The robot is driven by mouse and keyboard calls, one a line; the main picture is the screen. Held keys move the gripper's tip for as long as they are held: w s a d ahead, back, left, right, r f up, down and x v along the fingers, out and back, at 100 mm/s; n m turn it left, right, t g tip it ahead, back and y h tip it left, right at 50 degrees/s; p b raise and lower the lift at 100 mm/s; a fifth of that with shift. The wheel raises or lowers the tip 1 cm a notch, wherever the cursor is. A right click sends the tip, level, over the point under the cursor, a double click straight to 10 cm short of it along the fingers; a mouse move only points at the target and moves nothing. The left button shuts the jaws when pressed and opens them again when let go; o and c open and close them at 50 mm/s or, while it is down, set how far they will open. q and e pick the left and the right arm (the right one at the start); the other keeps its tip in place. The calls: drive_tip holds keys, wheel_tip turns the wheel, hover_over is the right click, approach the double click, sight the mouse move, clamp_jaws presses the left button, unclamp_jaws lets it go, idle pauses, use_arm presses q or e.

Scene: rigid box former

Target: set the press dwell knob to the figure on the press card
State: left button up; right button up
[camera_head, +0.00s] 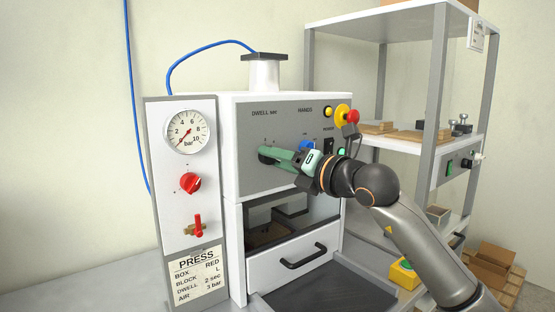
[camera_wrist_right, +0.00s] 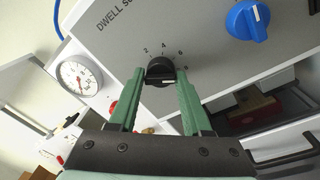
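The black dwell knob (camera_wrist_right: 160,72) sits on the grey press panel under the "DWELL sec" label, with 2, 4, 6 and 8 printed around it. A white mark shows on its lower right; I cannot tell which figure it points to. My right gripper (camera_head: 264,157) is at the knob. In the right wrist view its green fingers (camera_wrist_right: 160,78) stand on either side of the knob, apart and seemingly not closed on it. The press card (camera_head: 199,273) reads box red, block L, dwell 2 sec, air 3 bar. My left gripper is out of view.
A blue knob (camera_head: 306,145) and a black power switch (camera_head: 328,146) are right of the dwell knob. A red emergency button (camera_head: 352,116) is above my wrist. A gauge (camera_head: 186,131) and red knob (camera_head: 190,183) are on the left panel. A drawer (camera_head: 290,262) lies below.

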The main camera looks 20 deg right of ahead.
clamp_jaws()
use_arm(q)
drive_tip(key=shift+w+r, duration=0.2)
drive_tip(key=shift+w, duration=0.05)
use_arm(e)
drive_tip(key=shift+f, duration=0.1)
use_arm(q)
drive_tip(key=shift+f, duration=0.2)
use_arm(e)
drive_tip(key=shift+n, duration=0.4)
use_arm(q)
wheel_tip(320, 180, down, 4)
drive_tip(key=b, duration=0.5)
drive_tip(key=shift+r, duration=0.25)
use_arm(e)
drive_tip(key=n+h, duration=0.1)
drive_tip(key=n, duration=1.3)
drive_tip(key=n+h, duration=0.1)
drive_tip(key=n, duration=0.6)
drive_tip(key=shift+r+h, duration=0.3)
drive_tip(key=shift+r, duration=0.05)
drive_tip(key=shift+n, duration=0.4)
